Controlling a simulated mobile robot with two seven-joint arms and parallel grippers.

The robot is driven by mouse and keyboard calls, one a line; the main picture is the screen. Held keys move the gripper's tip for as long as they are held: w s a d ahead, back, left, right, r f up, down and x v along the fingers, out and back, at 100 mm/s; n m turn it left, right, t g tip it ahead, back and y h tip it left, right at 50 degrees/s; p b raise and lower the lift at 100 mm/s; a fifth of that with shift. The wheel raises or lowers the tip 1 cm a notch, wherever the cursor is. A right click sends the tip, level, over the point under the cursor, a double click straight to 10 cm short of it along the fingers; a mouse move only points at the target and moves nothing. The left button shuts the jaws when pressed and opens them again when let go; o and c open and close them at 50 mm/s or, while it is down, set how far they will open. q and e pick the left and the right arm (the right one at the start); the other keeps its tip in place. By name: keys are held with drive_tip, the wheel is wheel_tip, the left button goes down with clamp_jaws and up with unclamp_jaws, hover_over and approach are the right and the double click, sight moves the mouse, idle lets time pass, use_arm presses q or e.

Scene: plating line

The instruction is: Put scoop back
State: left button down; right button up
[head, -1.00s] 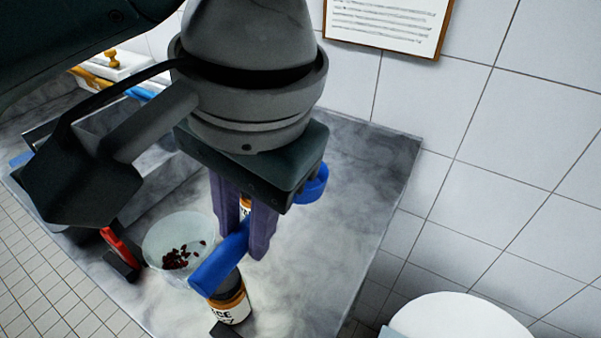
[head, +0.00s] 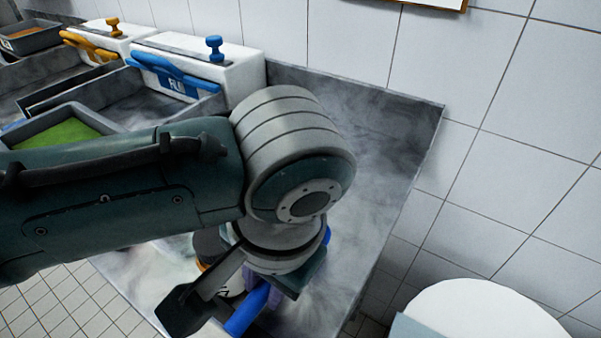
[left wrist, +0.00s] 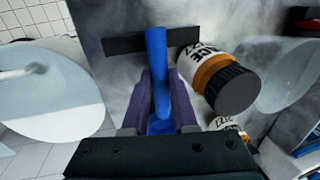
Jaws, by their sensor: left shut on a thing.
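The blue scoop (head: 247,310) is held by my left gripper (head: 276,292), low in the middle of the head view. My arm hides most of the gripper and scoop there. In the left wrist view the purple fingers of my left gripper (left wrist: 161,92) are shut on the scoop's blue handle (left wrist: 157,55). The scoop's bowl end is not clearly seen. My right gripper is not in view.
Labelled jars, one with a black lid (left wrist: 232,90), stand close right of the scoop. A clear bowl (left wrist: 288,75) is beyond them. White boxes with blue (head: 172,70) and orange (head: 90,46) handles stand at the back left. A round white surface (head: 485,310) is at lower right.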

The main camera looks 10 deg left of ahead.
use_arm(q)
drive_tip(key=shift+f, duration=0.25)
drive_tip(key=shift+f, duration=0.2)
drive_tip(key=c, duration=1)
unclamp_jaws()
drive_tip(key=shift+r, duration=0.1)
